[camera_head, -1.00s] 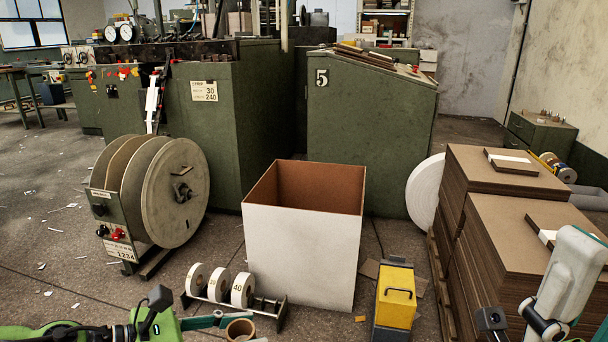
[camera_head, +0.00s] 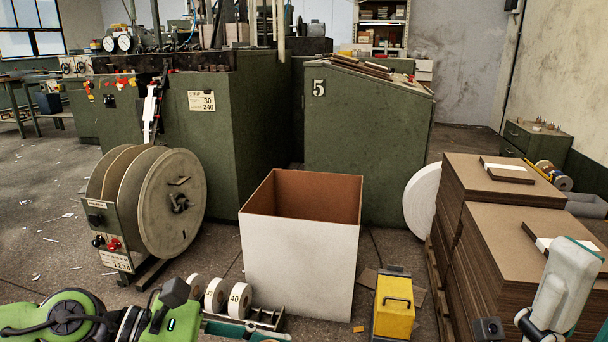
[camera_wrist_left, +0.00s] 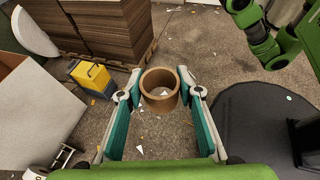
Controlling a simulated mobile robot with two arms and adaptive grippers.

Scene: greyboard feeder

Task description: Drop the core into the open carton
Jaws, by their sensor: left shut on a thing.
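The open carton (camera_head: 300,268) stands upright on the floor in the middle of the head view, with white outer walls and a brown inside. It also shows at the left edge of the left wrist view (camera_wrist_left: 38,112). The core (camera_wrist_left: 160,104), a short brown cardboard ring, sits between the fingertips of my left gripper (camera_wrist_left: 160,88), which is shut on it. In the head view my left gripper (camera_head: 245,330) is at the bottom edge, in front of the carton and low; the core is out of frame there.
A rack of numbered white rolls (camera_head: 215,295) stands close at the carton's front left. A yellow and grey box (camera_head: 394,306) stands at its right. Stacks of brown board (camera_head: 535,235) fill the right. A large reel (camera_head: 172,203) and green machines stand behind and left.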

